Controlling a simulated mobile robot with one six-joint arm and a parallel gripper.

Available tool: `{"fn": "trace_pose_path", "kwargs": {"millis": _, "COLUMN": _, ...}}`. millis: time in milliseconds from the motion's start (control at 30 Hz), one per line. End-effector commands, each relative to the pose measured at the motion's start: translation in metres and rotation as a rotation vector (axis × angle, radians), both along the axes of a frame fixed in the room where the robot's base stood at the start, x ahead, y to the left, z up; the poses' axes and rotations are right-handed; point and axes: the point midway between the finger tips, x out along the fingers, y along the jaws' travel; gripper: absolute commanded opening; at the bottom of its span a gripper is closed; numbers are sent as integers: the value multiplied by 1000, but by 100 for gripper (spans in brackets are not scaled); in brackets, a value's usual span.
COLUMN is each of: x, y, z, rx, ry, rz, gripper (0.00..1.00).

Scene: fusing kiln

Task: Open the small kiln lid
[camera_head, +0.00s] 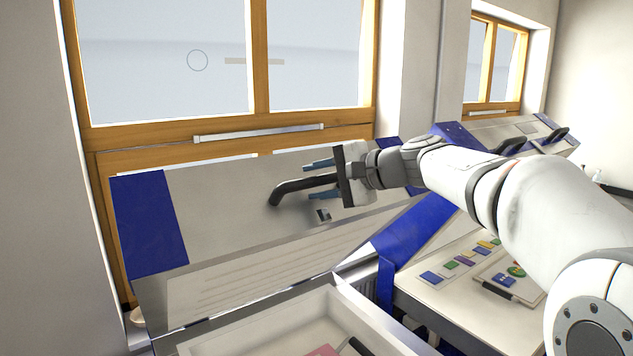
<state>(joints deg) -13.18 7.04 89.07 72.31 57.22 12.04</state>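The small kiln lid (215,205) is a grey panel with blue ends, and it stands raised and tilted back against the window. Its paler lined inner face (255,275) shows above the open kiln body (255,345). A black bent handle (290,188) sticks out from the lid's front. My gripper (311,181) comes in from the right, with one finger above the handle and one below it. The fingers are apart with visible gaps to the handle, so it looks open. Whether either finger touches the lid cannot be told.
A pink piece (323,351) lies inside the kiln body. To the right, a pale worktop (425,293) holds several coloured glass tiles (450,265) and a board with a dark tool. Another blue and grey unit (490,132) with black handles stands behind my arm. Wood-framed windows line the wall.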

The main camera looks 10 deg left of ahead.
Motion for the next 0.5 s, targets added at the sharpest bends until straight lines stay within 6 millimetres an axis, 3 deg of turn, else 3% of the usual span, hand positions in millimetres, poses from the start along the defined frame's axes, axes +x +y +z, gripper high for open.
{"fn": "trace_pose_path", "kwargs": {"millis": 267, "x": -1, "y": 0, "z": -1, "rx": 0, "ry": 2, "rz": 3, "gripper": 41}}
{"fn": "trace_pose_path", "kwargs": {"millis": 500, "x": -10, "y": -29, "z": 7, "rx": 1, "ry": -2, "rz": -2, "gripper": 41}}
